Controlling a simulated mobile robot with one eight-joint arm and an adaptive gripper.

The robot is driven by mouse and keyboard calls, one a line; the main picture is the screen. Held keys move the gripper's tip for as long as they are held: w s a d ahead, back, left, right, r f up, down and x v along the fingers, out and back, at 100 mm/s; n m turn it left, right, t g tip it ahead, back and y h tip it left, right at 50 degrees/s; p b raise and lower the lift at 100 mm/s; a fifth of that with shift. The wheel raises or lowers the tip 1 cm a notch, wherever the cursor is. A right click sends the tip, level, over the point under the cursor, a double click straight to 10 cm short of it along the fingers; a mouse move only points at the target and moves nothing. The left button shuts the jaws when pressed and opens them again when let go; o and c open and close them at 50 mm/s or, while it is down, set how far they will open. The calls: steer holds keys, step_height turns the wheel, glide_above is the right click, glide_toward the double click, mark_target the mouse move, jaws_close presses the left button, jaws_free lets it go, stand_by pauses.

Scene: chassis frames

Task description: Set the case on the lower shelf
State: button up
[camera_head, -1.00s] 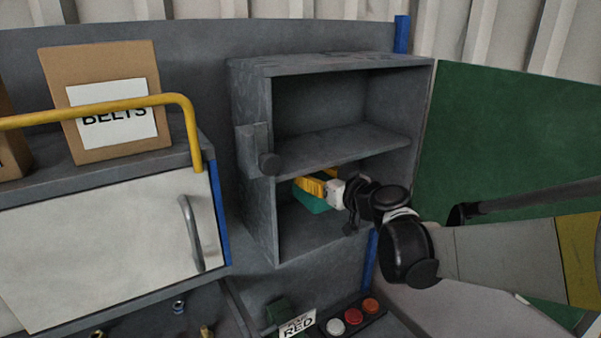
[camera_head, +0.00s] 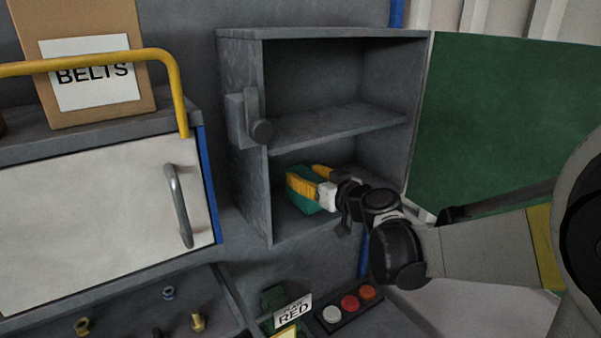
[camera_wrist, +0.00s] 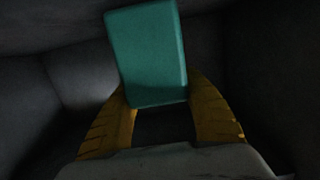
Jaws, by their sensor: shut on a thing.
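The case is a teal box (camera_head: 300,193), inside the lower compartment of the grey cabinet. It also shows in the wrist view (camera_wrist: 147,55), tilted slightly, between the yellow fingers. My gripper (camera_head: 310,182) is shut on it, reaching in from the right; its fingertips also show in the wrist view (camera_wrist: 163,100). The lower shelf (camera_head: 283,231) is the floor of the cabinet under the case. I cannot tell whether the case touches it. My fingers hide part of the case in the head view.
The middle shelf (camera_head: 335,125) lies above my gripper, and the upper compartment is empty. The open green door (camera_head: 505,110) stands at right. A belts box (camera_head: 90,100), a yellow rail (camera_head: 90,64) and buttons (camera_head: 350,302) lie outside the cabinet.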

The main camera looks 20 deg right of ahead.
steer(key=shift+f+b, duration=0.55)
stand_by(0.4)
steer(key=o, duration=1.5)
steer(key=shift+c, duration=0.2)
steer(key=v, duration=1.2)
